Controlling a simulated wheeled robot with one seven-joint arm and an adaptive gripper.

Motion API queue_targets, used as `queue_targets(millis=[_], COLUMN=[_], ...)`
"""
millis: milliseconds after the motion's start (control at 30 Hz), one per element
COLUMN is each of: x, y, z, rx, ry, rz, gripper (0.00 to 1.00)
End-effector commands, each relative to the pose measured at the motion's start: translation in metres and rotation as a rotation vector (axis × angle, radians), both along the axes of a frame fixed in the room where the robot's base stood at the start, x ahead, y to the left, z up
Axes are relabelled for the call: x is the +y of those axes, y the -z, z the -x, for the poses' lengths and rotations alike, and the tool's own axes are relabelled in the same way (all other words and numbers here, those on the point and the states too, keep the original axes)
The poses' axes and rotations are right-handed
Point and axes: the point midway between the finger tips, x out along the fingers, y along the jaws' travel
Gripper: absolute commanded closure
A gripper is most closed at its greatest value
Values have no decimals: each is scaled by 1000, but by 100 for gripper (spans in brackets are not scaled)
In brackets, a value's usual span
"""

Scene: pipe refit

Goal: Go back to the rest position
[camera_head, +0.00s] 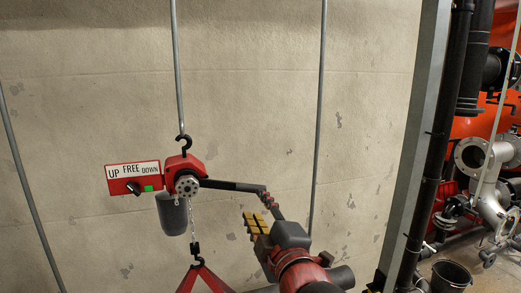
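My gripper (262,222) is in the lower middle of the head view, at the end of my red and dark arm. Yellow ribbed pads show on its finger side. The gap between the fingers is not clear, so I cannot tell open from shut. A red chain hoist (185,175) hangs from a dark hook to the upper left of my gripper. Its dark lever (232,185) reaches right, towards a red ribbed part (269,201) just above my gripper. I cannot tell whether they touch. No held object is visible.
A sign (133,176) reading UP, FREE, DOWN sits left of the hoist. A chain drops to a red triangular piece (203,276). Grey rods hang before the pale wall. A grey post (418,140), dark pipes, flanged pipework (485,165) and a black bucket (451,275) stand at right.

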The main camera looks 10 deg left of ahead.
Motion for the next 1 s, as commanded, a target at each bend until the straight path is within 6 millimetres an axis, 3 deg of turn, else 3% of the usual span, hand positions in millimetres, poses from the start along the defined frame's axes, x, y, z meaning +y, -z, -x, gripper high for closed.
queue_targets(millis=[133,267,367,500,700,800,867,1000], x=[4,2,-17,-82,-194,-247,-271,-305], y=[23,92,139,193,240,253,256,248], z=[3,26,56,99,169,204,218,226], rx=[156,477,733,1050,1316,1364,1363,1299], ry=[-13,1,72,297,718,914,990,1061], rz=[-93,-180,-248,-361,-550,-648,-689,-779], gripper=[64,64,64,64,64,64,64,64])
